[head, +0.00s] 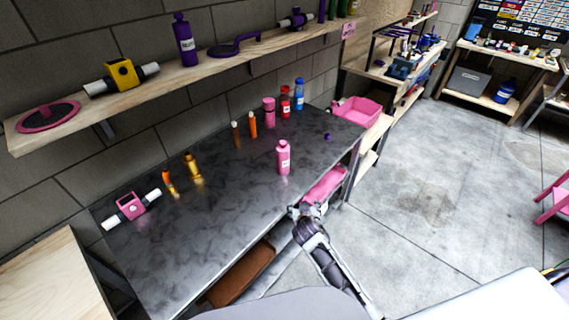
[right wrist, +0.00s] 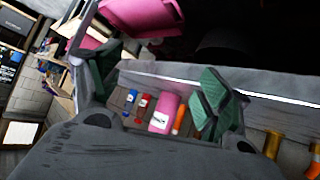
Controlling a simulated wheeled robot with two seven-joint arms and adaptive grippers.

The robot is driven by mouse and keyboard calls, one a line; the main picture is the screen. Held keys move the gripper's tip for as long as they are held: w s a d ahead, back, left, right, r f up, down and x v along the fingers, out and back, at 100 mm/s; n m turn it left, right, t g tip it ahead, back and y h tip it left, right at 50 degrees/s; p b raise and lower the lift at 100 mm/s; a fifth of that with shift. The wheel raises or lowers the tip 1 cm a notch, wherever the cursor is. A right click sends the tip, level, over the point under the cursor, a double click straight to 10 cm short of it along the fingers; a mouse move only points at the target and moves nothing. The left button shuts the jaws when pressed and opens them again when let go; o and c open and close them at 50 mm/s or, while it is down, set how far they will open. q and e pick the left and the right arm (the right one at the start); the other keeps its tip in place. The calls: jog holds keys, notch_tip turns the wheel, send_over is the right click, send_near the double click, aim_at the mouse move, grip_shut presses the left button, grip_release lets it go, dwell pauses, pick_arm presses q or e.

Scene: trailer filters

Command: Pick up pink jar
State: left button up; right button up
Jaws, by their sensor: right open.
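A pink bottle-shaped jar (head: 284,158) with a white label stands upright near the front edge of the dark table. A second pink container (head: 269,112) stands farther back. My right gripper (head: 305,209) is at the table's front edge, in front of the nearer jar and apart from it. In the right wrist view my right gripper (right wrist: 160,84) is open and empty, with green pads spread. A pink jar (right wrist: 166,110) shows beyond, between the fingers; I cannot tell for certain which one it is. My left gripper is not in view.
The dark table (head: 235,210) also holds red (head: 285,103) and blue (head: 299,95) bottles, orange tubes (head: 252,125), and a pink clamp-like part (head: 131,205). A pink tub (head: 357,111) stands at the far right end. A pink bin (head: 324,186) sits below the tabletop. The table's centre is clear.

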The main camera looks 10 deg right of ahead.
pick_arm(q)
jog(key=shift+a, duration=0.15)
pick_arm(e)
jog(key=w+a+r+t, duration=0.4)
jog(key=w+a+r, duration=0.1)
jog(key=w+r, duration=0.4)
jog(key=shift+w, duration=0.45)
